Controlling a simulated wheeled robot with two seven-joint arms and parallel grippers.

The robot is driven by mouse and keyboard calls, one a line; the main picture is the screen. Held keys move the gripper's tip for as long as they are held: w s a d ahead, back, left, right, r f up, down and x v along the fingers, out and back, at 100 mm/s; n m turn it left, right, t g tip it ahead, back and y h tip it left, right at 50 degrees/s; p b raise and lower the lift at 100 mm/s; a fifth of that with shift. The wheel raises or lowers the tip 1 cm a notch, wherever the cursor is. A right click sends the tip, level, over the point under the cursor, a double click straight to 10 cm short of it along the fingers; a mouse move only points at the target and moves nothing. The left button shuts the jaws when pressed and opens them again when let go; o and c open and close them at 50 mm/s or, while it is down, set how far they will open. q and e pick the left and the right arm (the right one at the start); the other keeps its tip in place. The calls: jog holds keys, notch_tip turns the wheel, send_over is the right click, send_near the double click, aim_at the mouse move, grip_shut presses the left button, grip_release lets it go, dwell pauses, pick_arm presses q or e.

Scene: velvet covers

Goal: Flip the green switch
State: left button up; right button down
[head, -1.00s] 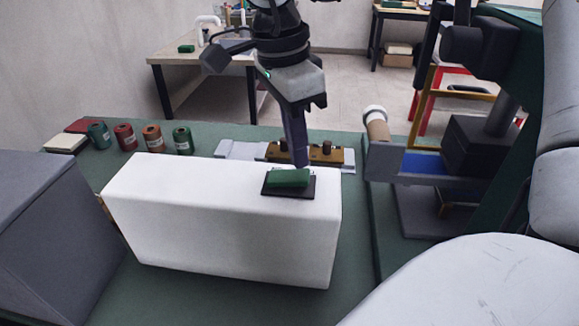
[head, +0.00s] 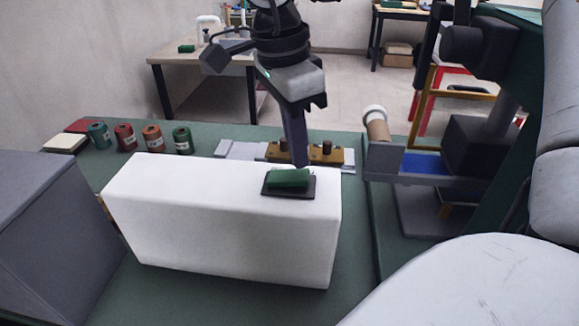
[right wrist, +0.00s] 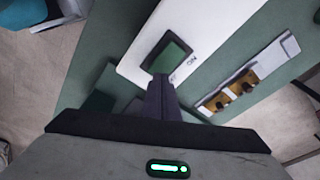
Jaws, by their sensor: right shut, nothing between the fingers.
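The green switch (head: 288,178) is a green rocker on a dark base plate, on top of a white box (head: 220,225) near its right end. The rocker looks tilted, with its right end higher. In the right wrist view the switch (right wrist: 172,56) lies just beyond the fingertips, with lettering beside it that looks like "ON". My right gripper (head: 302,163) points down with its fingers together and empty. Its tips are just above or at the rocker's far right end; I cannot tell whether they touch. My left gripper does not show.
Several thread spools (head: 153,138) stand at the back left of the green table. A brown fixture on a grey plate (head: 236,150) lies behind the white box. A grey block (head: 50,220) stands at the left, and a machine (head: 440,165) at the right.

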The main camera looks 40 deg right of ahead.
aim_at(297, 175)
jog(key=shift+f+b, duration=1.05)
jog(key=shift+f, duration=0.15)
dwell(0.9)
jog(key=shift+r+p, duration=1.85)
jog(key=shift+r, duration=0.75)
jog(key=shift+r+p, duration=0.45)
jog(key=shift+r, duration=0.5)
jog(key=shift+f, duration=0.1)
